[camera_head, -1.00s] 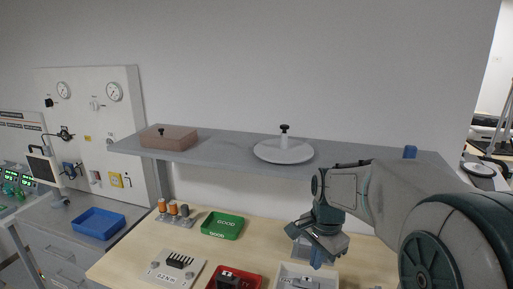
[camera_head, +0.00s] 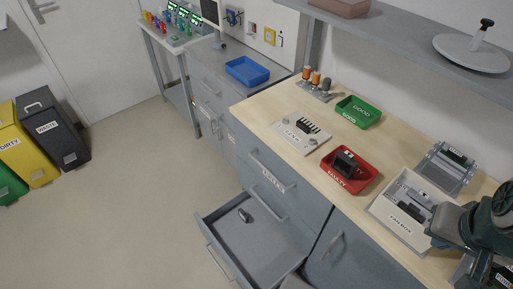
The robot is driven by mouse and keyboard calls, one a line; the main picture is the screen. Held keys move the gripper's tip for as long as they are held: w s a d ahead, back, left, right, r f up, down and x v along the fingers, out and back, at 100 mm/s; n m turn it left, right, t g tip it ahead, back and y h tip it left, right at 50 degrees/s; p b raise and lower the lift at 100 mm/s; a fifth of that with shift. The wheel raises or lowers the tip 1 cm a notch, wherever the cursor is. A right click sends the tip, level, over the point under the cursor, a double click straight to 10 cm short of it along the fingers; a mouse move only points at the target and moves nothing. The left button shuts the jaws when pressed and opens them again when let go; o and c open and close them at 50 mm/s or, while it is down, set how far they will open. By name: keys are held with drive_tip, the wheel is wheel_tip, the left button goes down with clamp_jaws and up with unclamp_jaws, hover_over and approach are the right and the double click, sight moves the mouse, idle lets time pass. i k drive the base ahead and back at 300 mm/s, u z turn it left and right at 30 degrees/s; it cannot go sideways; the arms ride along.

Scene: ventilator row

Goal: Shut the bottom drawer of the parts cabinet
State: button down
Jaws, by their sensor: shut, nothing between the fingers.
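The parts cabinet (camera_head: 288,208) is the grey unit under the wooden worktop, with a small label on its front. Its bottom drawer (camera_head: 277,254) is pulled well out over the floor, with its handle (camera_head: 217,262) at the lower front. A small dark metal part (camera_head: 245,215) lies inside the drawer. The drawers above it look shut. My gripper (camera_head: 478,266) is at the right edge, over the right end of the worktop, far from the drawer. It is shut and empty; its fingertips are hard to make out.
On the worktop are a green GOOD tray (camera_head: 358,112), a red FAULTY tray (camera_head: 349,172), and a white tray (camera_head: 381,212) near my arm. A shelf (camera_head: 400,33) runs above. Floor left of the drawer is clear. Bins (camera_head: 52,128) stand far left.

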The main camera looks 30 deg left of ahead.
sight(258, 254)
drive_tip(key=z, duration=0.1)
drive_tip(key=k, duration=0.4)
drive_tip(key=u, duration=2.05)
drive_tip(key=i, duration=0.4)
drive_tip(key=z, duration=0.3)
